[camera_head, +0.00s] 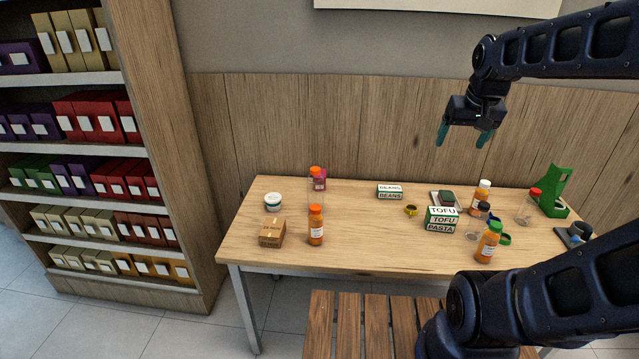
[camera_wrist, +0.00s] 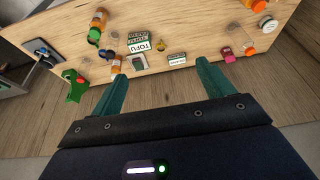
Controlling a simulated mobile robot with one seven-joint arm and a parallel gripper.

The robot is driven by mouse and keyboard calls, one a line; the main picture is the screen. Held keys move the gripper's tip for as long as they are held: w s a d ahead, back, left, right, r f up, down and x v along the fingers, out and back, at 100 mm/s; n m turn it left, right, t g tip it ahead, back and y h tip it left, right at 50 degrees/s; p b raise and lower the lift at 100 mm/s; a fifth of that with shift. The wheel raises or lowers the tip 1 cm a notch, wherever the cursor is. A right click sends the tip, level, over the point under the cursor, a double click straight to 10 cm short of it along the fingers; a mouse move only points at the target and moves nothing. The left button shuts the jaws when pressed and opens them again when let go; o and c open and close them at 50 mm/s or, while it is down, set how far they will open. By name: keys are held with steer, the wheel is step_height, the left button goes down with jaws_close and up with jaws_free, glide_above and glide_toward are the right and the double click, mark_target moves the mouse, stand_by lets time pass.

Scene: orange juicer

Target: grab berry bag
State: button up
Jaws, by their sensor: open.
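A small magenta bag (camera_head: 321,181), which looks like the berry bag, stands near the back left of the wooden table. A clear bottle with an orange cap (camera_head: 315,171) stands in front of it and hides part of it. In the wrist view the magenta bag (camera_wrist: 228,54) shows right of my right fingertip. Its lettering is too small to read. My gripper (camera_head: 463,136) is open and empty, high above the back right of the table, well apart from the bag. Its two green fingers (camera_wrist: 162,70) point toward the table in the wrist view.
An orange juice bottle (camera_head: 316,230), a brown box (camera_head: 271,234) and a white jar (camera_head: 272,203) stand at the left. A beans box (camera_head: 390,192) is mid-table. Tofu and pasta boxes (camera_head: 441,220), several bottles and a green stand (camera_head: 553,192) crowd the right. A wood panel backs the table.

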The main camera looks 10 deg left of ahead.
steer(key=w+a+f+g, duration=0.1)
steer(key=w+a, duration=0.4)
steer(key=w, duration=0.6)
steer(key=w+a+f, duration=0.2)
steer(key=w+a, duration=0.3)
steer(key=w, duration=0.5)
steer(key=w+a+f+g, duration=0.1)
steer(key=w+a, duration=0.5)
steer(key=w, duration=0.5)
steer(key=w+a+f, duration=0.5)
steer(key=a+f, duration=0.2)
steer(key=f, duration=0.2)
steer(key=w+a+f+g, duration=0.1)
steer(key=w+a+f, duration=0.4)
steer(key=a+f, duration=0.3)
steer(key=w+a+f+n+g, duration=0.1)
steer(key=w+a+f, duration=0.5)
steer(key=f, duration=0.6)
steer(key=shift+w+a, duration=0.1)
steer(key=shift+a, duration=0.75)
steer(key=shift+a+f, duration=0.15)
steer(key=shift+f, duration=0.3)
step_height(320, 180, down, 5)
steer(key=shift+r, duration=0.1)
steer(key=shift+d+f, duration=0.15)
steer(key=shift+f, duration=1.2)
steer(key=shift+d+f, duration=0.15)
steer(key=shift+f, duration=1.15)
